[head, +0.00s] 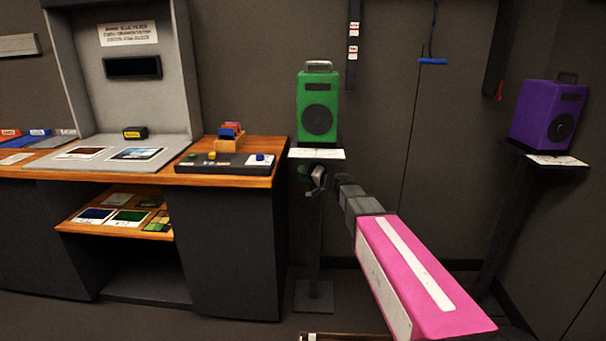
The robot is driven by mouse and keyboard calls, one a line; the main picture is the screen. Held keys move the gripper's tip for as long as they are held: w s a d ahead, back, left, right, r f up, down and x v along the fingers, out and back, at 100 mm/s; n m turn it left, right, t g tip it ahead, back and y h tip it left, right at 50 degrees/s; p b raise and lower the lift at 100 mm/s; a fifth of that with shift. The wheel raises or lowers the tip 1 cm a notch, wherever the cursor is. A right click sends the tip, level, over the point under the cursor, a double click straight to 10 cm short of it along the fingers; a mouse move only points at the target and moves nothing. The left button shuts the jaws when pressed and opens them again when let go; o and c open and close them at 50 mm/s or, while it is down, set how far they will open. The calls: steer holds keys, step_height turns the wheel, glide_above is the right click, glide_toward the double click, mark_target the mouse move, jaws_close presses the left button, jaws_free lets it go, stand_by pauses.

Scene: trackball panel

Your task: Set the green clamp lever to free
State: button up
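A small dark green part (304,171), which looks like the green clamp lever, shows on the post just below the small shelf under the green speaker. It is small and partly covered, so its setting cannot be made out. My gripper (317,178) is at the end of my pink and grey arm, right beside this green part. I cannot tell whether it touches the part, or whether its fingers are open or shut.
The green speaker (318,104) stands on a shelf with a white label (317,154), on a post with a square foot (313,296). A wooden-topped desk (225,181) is close on the left. A purple speaker (548,113) stands on another post at right.

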steer(key=shift+w+a, duration=0.25)
steer(key=shift+a, duration=0.2)
jaws_close()
